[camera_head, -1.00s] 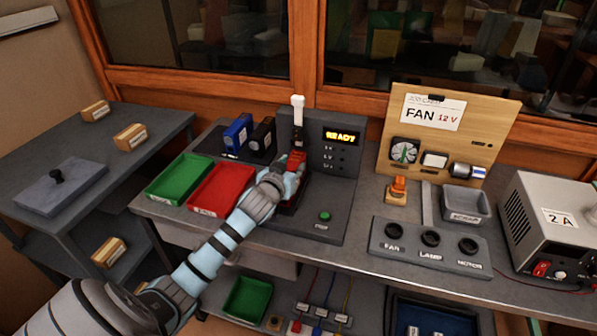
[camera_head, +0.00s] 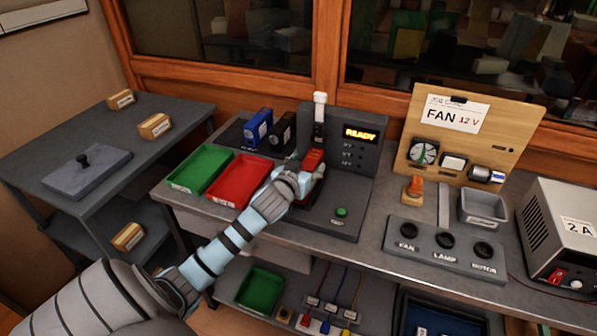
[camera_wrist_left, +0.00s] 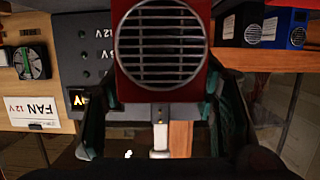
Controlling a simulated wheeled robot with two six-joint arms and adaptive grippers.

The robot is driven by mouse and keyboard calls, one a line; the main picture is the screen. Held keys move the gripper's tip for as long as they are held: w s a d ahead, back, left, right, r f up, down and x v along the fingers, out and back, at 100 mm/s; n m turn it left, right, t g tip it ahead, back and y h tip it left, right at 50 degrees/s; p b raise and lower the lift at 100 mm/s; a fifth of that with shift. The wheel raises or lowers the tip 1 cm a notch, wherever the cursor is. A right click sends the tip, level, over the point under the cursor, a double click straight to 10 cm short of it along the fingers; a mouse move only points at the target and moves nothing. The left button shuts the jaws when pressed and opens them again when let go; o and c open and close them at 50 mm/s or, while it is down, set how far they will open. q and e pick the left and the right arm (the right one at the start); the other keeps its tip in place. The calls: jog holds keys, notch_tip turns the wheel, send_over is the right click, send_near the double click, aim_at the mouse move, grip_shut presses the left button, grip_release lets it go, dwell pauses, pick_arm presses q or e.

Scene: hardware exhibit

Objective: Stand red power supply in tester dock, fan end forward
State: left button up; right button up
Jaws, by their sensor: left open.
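The red power supply (camera_head: 314,160) stands upright in the tester dock (camera_head: 368,182), below the white-handled lever (camera_head: 319,112). The dock's screen reads READY. My left gripper (camera_head: 303,178) is at the near side of the supply, its fingers open and partly hidden by my wrist. In the left wrist view the round fan grille of the red power supply (camera_wrist_left: 160,45) faces the camera, with the open fingers of my left gripper (camera_wrist_left: 160,115) on either side. I cannot tell whether a finger touches it. The supply's base is hidden. My right gripper is out of view.
A green tray (camera_head: 200,170) and a red tray (camera_head: 240,182) lie left of the dock. Blue (camera_head: 258,127) and black (camera_head: 282,132) power supplies stand behind them. The green button (camera_head: 341,212) is on the dock's front. A fan board (camera_head: 470,130) stands to the right.

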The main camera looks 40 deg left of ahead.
pick_arm(q)
jog(key=p+v, duration=0.1)
jog(key=v, duration=0.9)
jog(key=shift+p, duration=0.4)
jog(key=shift+r, duration=0.15)
